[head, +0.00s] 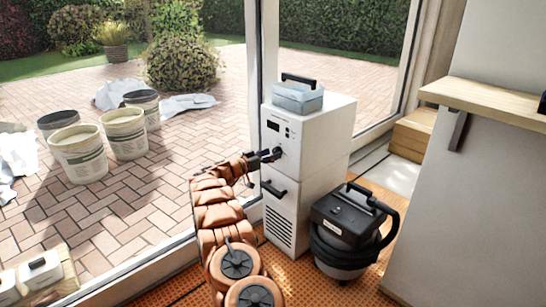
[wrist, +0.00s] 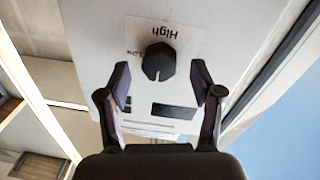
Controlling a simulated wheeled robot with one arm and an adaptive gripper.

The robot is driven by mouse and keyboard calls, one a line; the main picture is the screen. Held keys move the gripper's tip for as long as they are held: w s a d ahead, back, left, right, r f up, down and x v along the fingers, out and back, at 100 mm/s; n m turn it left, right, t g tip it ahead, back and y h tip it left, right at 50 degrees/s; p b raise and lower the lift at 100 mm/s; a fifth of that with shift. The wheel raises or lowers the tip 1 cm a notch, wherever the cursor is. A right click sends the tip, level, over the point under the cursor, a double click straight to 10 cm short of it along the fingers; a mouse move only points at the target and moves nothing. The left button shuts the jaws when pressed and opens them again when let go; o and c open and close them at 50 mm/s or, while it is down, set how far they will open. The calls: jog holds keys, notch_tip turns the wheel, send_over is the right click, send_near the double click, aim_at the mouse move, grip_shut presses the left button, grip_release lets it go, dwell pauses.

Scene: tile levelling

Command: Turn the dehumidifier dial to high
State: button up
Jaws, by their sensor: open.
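The white dehumidifier (head: 325,131) stands by the glass door in the head view. Its black dial (wrist: 158,62) shows in the wrist view, on a white label plate with "High" and "Low" printed upside down. A small pale mark shows at the dial's lower edge in that view, on the side away from "High". My gripper (wrist: 161,82) is open, with one finger on each side just below the dial in the picture. In the head view my gripper (head: 273,155) is at the front panel and largely hides the dial.
A clear tank with a black handle (head: 298,98) sits on top of the dehumidifier. A black and grey vacuum (head: 348,225) stands close at its right. A wooden shelf (head: 490,103) juts out at right. Several buckets (head: 79,154) stand outside on the paving.

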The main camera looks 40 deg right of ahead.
jog(key=shift+d, duration=0.8)
jog(key=shift+c, duration=0.2)
jog(key=c, duration=1.1)
jog(key=shift+r, duration=0.1)
